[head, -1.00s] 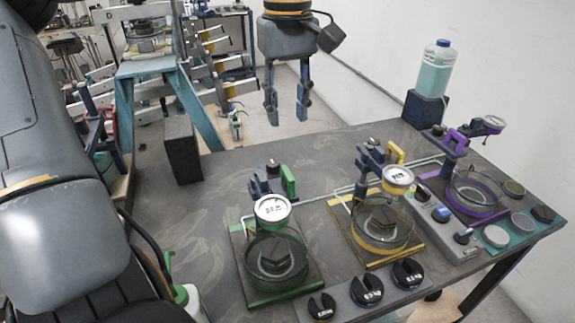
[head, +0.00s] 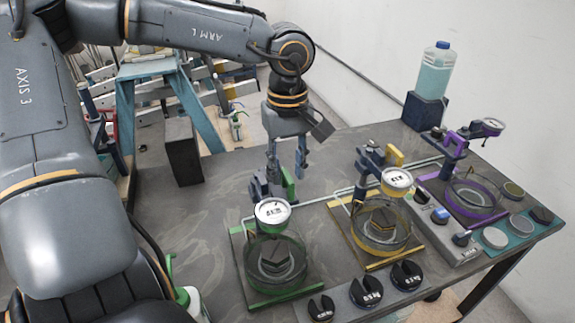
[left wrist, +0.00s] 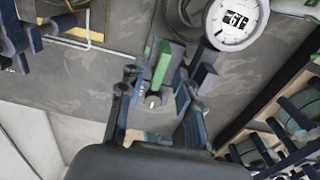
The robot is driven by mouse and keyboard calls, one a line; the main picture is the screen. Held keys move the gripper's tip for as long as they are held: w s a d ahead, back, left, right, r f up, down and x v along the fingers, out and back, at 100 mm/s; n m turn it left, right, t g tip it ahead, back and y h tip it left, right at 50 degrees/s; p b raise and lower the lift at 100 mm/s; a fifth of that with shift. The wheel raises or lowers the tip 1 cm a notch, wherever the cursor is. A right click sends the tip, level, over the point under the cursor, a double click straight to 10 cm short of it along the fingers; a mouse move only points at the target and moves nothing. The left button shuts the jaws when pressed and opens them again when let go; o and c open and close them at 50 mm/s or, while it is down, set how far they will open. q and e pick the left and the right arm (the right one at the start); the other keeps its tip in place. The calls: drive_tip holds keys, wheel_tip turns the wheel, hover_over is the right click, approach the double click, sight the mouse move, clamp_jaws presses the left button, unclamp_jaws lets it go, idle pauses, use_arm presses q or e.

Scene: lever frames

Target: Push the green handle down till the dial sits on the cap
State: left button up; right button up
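The green handle (head: 289,184) stands upright on the dark post behind the green-based press. The white dial (head: 272,211) is raised in front of it, above the green-rimmed glass ring. A dark cap (head: 275,260) lies inside the ring, with a visible gap below the dial. My left gripper (head: 286,164) points down just above and behind the handle, fingers apart. In the left wrist view the green handle (left wrist: 161,63) shows between and beyond the open fingers (left wrist: 155,95), and the dial (left wrist: 237,20) is at the upper right. Contact cannot be told. My right gripper is not in view.
A yellow press (head: 382,230) and a purple press (head: 472,195) stand to the right on the table. Several black knobs (head: 366,291) line the front. A bottle (head: 434,72) stands on a block at the back.

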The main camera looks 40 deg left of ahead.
use_arm(q)
clamp_jaws()
wheel_tip(320, 180, down, 5)
drive_tip(key=b, duration=0.4)
drive_tip(key=shift+f, duration=0.1)
drive_tip(key=shift+s, duration=0.2)
unclamp_jaws()
drive_tip(key=shift+w, duration=0.15)
wheel_tip(320, 180, up, 12)
drive_tip(key=shift+r, duration=0.1)
